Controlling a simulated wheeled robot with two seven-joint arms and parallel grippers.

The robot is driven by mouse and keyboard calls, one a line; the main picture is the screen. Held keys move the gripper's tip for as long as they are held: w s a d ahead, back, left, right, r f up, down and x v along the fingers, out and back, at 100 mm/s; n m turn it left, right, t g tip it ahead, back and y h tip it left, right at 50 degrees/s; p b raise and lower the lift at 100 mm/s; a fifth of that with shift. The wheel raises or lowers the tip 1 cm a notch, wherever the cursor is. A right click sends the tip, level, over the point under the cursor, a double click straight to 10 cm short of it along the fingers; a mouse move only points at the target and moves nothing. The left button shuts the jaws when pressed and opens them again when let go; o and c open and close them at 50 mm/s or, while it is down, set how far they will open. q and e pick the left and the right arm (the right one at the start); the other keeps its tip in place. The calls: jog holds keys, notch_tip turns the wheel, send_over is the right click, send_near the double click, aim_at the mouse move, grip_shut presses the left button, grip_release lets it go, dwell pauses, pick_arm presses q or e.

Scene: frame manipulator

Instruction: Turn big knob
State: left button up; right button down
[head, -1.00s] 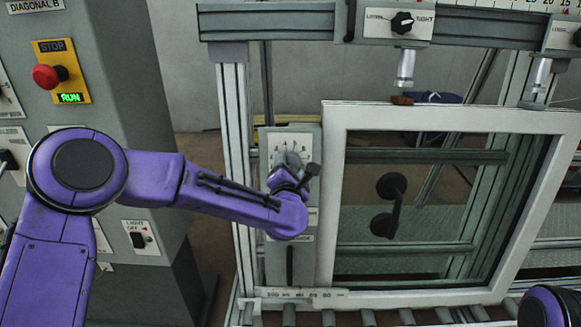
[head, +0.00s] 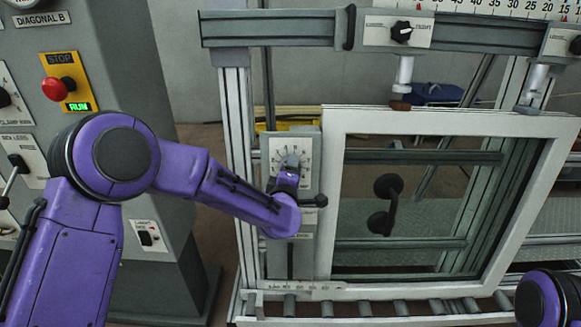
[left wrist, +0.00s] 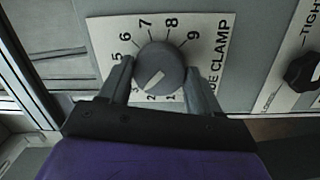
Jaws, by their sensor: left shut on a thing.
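The big grey round knob (left wrist: 158,68) sits on a white dial plate with numbers and a label ending in "DE CLAMP". A white line on its face slants toward the lower left, near the low numbers. In the head view the knob (head: 290,161) is on a grey panel left of the window frame, partly covered by my wrist. My left gripper (left wrist: 160,80) has one finger on each side of the knob and is shut on it. The 4 on the dial is hidden behind a finger. My right gripper is out of view; only a purple arm part shows at bottom right.
A white window frame (head: 335,180) with a black handle stands right of the panel. A control cabinet (head: 130,60) with a red stop button (head: 59,88) stands left.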

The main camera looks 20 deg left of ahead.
pick_arm(q)
jog(key=shift+m+g+p, duration=0.3)
jog(key=shift+m+p, duration=1.4)
jog(key=shift+m, duration=1.2)
jog(key=o, duration=1.1)
jog(key=shift+c, duration=0.2)
jog(key=shift+s, duration=0.15)
jog(key=b+v, duration=0.1)
jog(key=v, duration=0.9)
jog(key=shift+s, duration=0.15)
